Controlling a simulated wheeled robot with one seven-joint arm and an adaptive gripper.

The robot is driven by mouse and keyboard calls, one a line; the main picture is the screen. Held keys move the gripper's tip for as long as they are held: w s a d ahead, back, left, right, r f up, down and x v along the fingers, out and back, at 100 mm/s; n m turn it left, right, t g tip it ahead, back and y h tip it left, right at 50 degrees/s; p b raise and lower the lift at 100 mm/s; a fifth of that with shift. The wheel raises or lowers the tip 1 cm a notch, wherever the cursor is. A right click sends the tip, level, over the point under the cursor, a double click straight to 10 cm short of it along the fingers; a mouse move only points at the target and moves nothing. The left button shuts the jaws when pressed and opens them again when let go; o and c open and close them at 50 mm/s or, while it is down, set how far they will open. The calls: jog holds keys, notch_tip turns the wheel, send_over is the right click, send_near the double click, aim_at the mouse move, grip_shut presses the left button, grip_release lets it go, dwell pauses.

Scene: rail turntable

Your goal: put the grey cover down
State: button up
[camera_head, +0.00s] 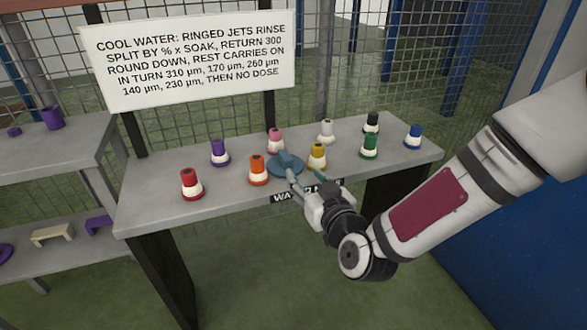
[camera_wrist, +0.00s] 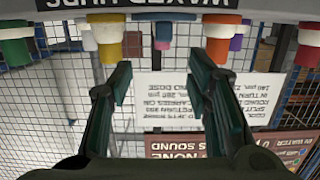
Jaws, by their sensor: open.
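A blue-grey cover (camera_head: 285,165), a round disc with a knob on top, sits on the grey bench between the orange and yellow hubs. I take it for the grey cover. My gripper (camera_head: 307,180) is at the bench's front edge, just in front of the cover, its fingers spread apart. In the wrist view, which is upside down, the cover (camera_wrist: 163,32) shows beyond and between the open fingers (camera_wrist: 165,80), and nothing is held. Whether a finger touches the cover I cannot tell. Anything under the cover is hidden.
Several coloured hubs on white bases stand on the bench (camera_head: 150,210); the orange hub (camera_head: 258,169) and yellow hub (camera_head: 318,155) flank the cover closely. A pink hub (camera_head: 276,140) stands behind. A sign (camera_head: 190,60) hangs at the back before wire mesh. Shelves stand left.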

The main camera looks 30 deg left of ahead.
aim_at(289, 162)
jog(key=b+x, duration=0.1)
jog(key=x, duration=0.6)
jog(key=shift+f, duration=0.15)
jog(key=b+x, duration=0.1)
jog(key=x, duration=0.3)
jog(key=shift+s+a+f+b, duration=0.1)
jog(key=shift+a+f+b, duration=0.1)
jog(key=shift+a+b, duration=0.1)
jog(key=shift+w+a, duration=0.3)
jog(key=shift+a, duration=0.05)
grip_shut()
